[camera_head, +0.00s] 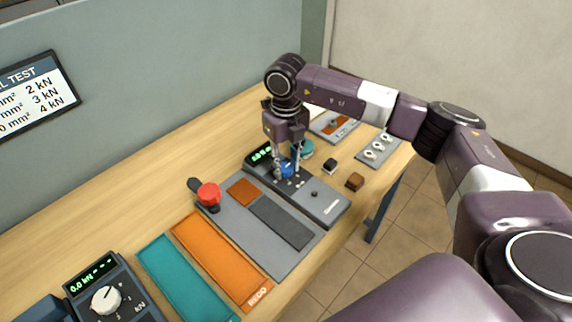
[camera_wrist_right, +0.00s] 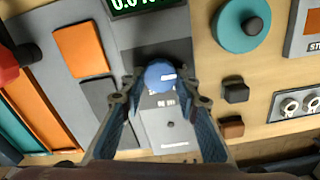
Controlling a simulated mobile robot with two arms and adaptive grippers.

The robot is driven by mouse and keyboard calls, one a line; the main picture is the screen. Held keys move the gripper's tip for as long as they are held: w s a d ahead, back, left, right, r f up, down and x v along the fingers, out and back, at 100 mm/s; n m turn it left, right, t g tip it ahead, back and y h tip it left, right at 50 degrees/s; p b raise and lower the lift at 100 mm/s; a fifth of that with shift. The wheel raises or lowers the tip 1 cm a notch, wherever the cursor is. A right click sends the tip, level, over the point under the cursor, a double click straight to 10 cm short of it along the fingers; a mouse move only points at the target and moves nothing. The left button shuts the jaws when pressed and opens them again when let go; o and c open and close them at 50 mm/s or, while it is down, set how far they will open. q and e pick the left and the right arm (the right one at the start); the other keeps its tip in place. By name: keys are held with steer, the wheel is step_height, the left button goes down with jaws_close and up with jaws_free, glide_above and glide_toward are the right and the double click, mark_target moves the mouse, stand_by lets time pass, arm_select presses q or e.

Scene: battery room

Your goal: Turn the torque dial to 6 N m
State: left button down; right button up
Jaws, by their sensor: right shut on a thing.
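The torque dial is a round blue knob (camera_head: 287,170) on a grey tester (camera_head: 325,207) with a green digital display (camera_head: 261,154). In the right wrist view the blue knob (camera_wrist_right: 158,74) has a white mark pointing to the right. The display (camera_wrist_right: 140,4) above it is cut off by the frame edge and starts with 0.0. My right gripper (camera_head: 286,164) reaches down from above with its fingers on either side of the knob, shut on it. In the wrist view its fingertips (camera_wrist_right: 163,84) flank the knob. My left gripper is not in view.
A kN unit with a white knob (camera_head: 106,299) stands front left. Small dark and brown blocks (camera_head: 354,181) lie right of the tester.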

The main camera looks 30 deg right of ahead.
mark_target(286, 168)
steer(key=o, duration=1.2)
steer(key=shift+c, duration=0.2)
steer(key=shift+r, duration=0.1)
step_height(286, 168, up, 12)
